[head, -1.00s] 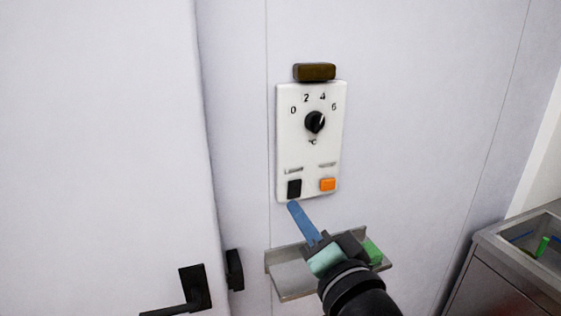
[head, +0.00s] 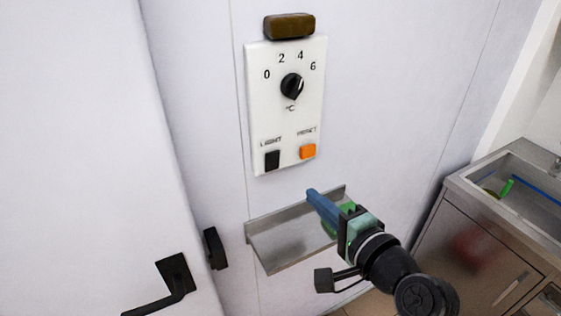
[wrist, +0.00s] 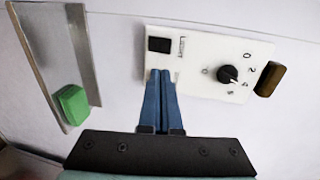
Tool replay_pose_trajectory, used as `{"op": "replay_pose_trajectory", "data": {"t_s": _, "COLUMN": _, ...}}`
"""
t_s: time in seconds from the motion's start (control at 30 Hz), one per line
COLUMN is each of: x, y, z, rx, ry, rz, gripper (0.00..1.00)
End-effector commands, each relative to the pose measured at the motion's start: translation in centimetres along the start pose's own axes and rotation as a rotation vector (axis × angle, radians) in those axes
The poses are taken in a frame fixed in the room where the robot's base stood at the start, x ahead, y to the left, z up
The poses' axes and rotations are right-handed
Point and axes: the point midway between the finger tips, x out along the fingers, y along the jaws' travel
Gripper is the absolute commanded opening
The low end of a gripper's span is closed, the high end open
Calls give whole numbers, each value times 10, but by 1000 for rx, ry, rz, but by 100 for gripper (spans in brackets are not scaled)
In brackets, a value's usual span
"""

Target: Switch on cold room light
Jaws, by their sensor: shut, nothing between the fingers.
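The white control panel (head: 285,110) is on the pale wall, with a temperature dial (head: 292,87) at its upper middle. The black switch labelled LIGHT (head: 272,160) is at its lower left, and an orange button (head: 308,151) labelled RESET is at its lower right. My gripper (head: 312,194) has blue fingers pressed together and empty, below the panel in the head view. In the wrist view, my gripper (wrist: 164,74) points at the panel with its tips near the black switch (wrist: 160,45). The fingers hide the orange button there. I cannot tell whether the tips touch the panel.
A steel shelf (head: 285,245) juts out below the panel, with a green block (wrist: 71,103) on it. A brown lamp block (head: 290,26) sits above the panel. A black door handle (head: 170,285) is at lower left. A steel sink unit (head: 465,205) stands at right.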

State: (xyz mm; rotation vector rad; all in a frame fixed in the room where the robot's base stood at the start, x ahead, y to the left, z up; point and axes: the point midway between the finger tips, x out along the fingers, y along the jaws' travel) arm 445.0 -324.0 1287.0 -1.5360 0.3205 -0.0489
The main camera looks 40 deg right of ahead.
Motion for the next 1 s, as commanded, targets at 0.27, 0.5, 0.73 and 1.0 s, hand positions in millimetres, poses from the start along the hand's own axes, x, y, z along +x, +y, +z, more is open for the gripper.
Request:
{"op": "replay_pose_trajectory", "data": {"t_s": 0.27, "x": 40, "y": -4, "z": 1, "rx": 0, "ry": -4, "rz": 2, "gripper": 0}}
{"op": "replay_pose_trajectory", "data": {"t_s": 0.5, "x": 83, "y": -4, "z": 1, "rx": -1, "ry": -3, "rz": 0, "gripper": 0}}
{"op": "replay_pose_trajectory", "data": {"t_s": 0.73, "x": 116, "y": -10, "z": 1, "rx": -2, "ry": -2, "rz": 0, "gripper": 0}}
{"op": "replay_pose_trajectory", "data": {"t_s": 1.0, "x": 134, "y": -13, "z": 1, "rx": -2, "ry": -1, "rz": 1, "gripper": 0}}
